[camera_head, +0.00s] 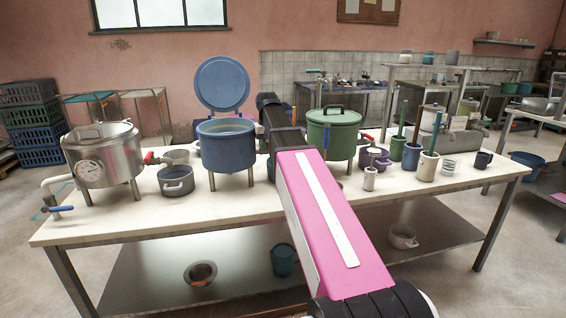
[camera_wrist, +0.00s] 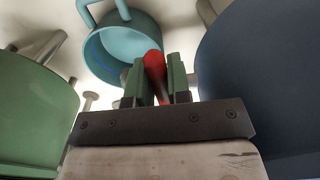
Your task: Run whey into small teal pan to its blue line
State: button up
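The small teal pan (camera_wrist: 142,38) shows at the top of the wrist view, with its handle at the upper left. A darker blue line (camera_wrist: 98,48) runs around its inside wall; I cannot tell how much liquid it holds. A red lever (camera_wrist: 154,68) stands between the green-padded fingers of my gripper (camera_wrist: 160,80), which look closed on it. In the head view, my arm hides the gripper and most of the pan. A blue vat (camera_head: 226,146) and a green vat (camera_head: 333,135) stand on either side. No stream is visible.
The long white-topped table (camera_head: 240,204) also bears a steel vat (camera_head: 104,158), a grey pot (camera_head: 176,181), and several mugs and tools at the right. A blue lid (camera_head: 222,84) stands raised behind the blue vat.

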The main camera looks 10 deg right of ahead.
jog(key=shift+w+d+n, duration=0.15)
jog(key=shift+d+n, duration=0.4)
jog(key=shift+n, duration=0.6)
jog(key=shift+w+d+n, duration=0.1)
jog(key=shift+d+n, duration=0.45)
jog(key=shift+n, duration=0.6)
jog(key=shift+w+d+n, duration=0.35)
jog(key=shift+d+n, duration=0.1)
jog(key=shift+n, duration=0.7)
jog(key=shift+w+d+n, duration=0.35)
jog(key=shift+d+n, duration=0.1)
jog(key=shift+n, duration=0.7)
jog(key=shift+w+d+n, duration=0.1)
jog(key=shift+d+n, duration=0.05)
jog(key=shift+n, duration=0.25)
